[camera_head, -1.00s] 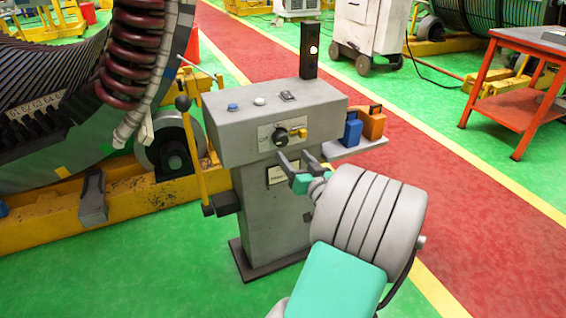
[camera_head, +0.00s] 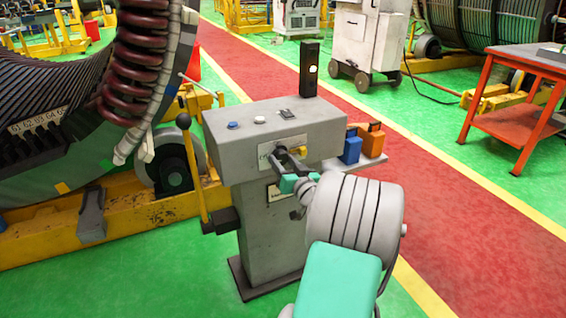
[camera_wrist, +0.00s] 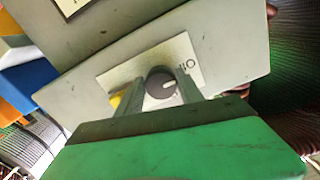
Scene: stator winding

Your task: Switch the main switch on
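The main switch is a dark round knob (camera_wrist: 160,84) with a pale pointer mark, on a light label plate (camera_wrist: 118,77) on the grey control cabinet's front. In the head view the cabinet (camera_head: 270,133) stands upright at the centre, and my gripper (camera_head: 283,155) is right at the label plate, covering most of the knob. In the wrist view my gripper (camera_wrist: 160,92) has one finger on each side of the knob. The fingers are apart; I cannot tell whether they touch it. A yellow part (camera_wrist: 116,99) sits beside the knob, partly behind a finger.
A lever (camera_head: 192,170) stands at the left. A signal post (camera_head: 309,68) rises behind. The red walkway (camera_head: 440,200) is clear.

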